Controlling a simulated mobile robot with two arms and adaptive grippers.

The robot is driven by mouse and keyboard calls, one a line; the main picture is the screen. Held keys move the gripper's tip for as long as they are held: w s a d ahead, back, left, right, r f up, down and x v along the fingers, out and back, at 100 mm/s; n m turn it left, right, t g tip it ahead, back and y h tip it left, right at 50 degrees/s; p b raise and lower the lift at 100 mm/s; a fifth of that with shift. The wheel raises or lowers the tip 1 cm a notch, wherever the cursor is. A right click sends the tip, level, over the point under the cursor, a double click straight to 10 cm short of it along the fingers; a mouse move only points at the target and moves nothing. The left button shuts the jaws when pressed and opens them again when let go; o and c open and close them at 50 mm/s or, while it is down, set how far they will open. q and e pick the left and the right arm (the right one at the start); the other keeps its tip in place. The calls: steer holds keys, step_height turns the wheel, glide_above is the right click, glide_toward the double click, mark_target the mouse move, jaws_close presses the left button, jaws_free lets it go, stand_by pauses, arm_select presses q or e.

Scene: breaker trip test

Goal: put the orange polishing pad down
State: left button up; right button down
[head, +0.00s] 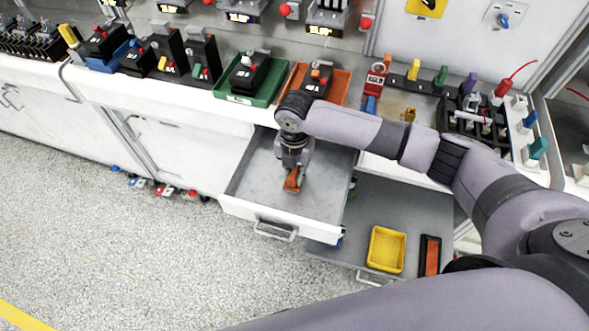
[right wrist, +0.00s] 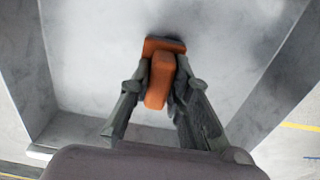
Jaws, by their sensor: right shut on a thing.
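The orange polishing pad (head: 292,181) is in my right gripper (head: 292,172), inside the open upper drawer (head: 255,187) in the head view. In the right wrist view, the pad (right wrist: 160,78) stands between the two fingers of the gripper (right wrist: 158,88), which are shut on its sides. The pad has an orange grip and a wider end with a dark edge. It is over the grey drawer floor (right wrist: 95,60); I cannot tell whether it touches the floor. My left gripper is not in view.
The drawer floor around the pad looks bare. A lower open drawer (head: 400,215) holds a yellow tray (head: 386,249) and a black-and-orange item (head: 430,255). The counter above carries a green tray (head: 240,98), an orange tray (head: 337,97) and several breakers. Small items lie on the floor at left.

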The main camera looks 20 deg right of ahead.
mark_target(294, 171)
steer(key=shift+f, duration=0.15)
steer(key=c, duration=1.5)
jaws_free()
step_height(294, 171, up, 12)
steer(key=shift+r+b, duration=0.15)
steer(key=shift+b, duration=1)
